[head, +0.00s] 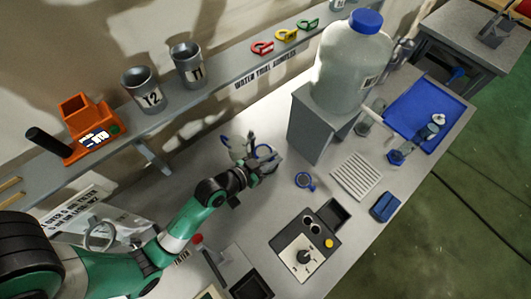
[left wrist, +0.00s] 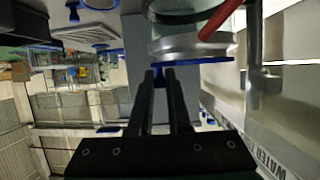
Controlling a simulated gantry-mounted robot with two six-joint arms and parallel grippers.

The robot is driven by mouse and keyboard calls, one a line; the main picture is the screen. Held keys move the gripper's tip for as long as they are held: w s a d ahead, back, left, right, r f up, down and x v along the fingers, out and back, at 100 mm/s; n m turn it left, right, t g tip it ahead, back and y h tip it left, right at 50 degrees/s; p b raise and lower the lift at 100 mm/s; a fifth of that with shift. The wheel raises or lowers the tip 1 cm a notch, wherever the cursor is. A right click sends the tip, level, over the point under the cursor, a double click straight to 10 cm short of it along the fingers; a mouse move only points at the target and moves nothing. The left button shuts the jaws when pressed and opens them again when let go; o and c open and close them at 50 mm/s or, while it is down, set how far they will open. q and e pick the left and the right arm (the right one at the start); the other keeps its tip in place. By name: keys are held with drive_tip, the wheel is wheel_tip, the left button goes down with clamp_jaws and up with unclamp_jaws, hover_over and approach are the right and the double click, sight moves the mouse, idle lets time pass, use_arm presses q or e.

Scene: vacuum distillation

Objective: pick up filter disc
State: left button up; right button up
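A flat blue-rimmed disc (left wrist: 195,62) with a small blue tab shows in the left wrist view, just beyond my fingertips. It appears to be the filter disc. It lies against a pale round metal and glass piece (left wrist: 190,43). My left gripper (left wrist: 160,76) has its two fingers close together, with a narrow gap. The blue tab shows at the fingertips; I cannot tell whether they press on it. In the head view my left gripper (head: 256,158) is at the glassware by the shelf wall, where the disc is hard to make out. My right gripper is not in view.
A separate blue-ringed piece (head: 304,180) lies on the bench to the right. A large bottle (head: 350,62) stands on a grey stand (head: 318,125) close by. A control box (head: 305,252), a ribbed pad (head: 356,176) and a blue tray (head: 420,105) take up bench space.

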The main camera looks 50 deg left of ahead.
use_arm(q)
clamp_jaws()
wheel_tip(320, 180, up, 10)
drive_tip(key=p, duration=0.3)
wheel_tip(320, 180, down, 9)
drive_tip(key=d+b, duration=0.1)
drive_tip(key=b, duration=0.5)
drive_tip(key=shift+d+f+b, duration=0.1)
drive_tip(key=shift+f+b, duration=0.4)
drive_tip(key=shift+f, duration=0.05)
idle(0.4)
drive_tip(key=o, duration=0.6)
unclamp_jaws()
drive_tip(key=shift+o, duration=0.2)
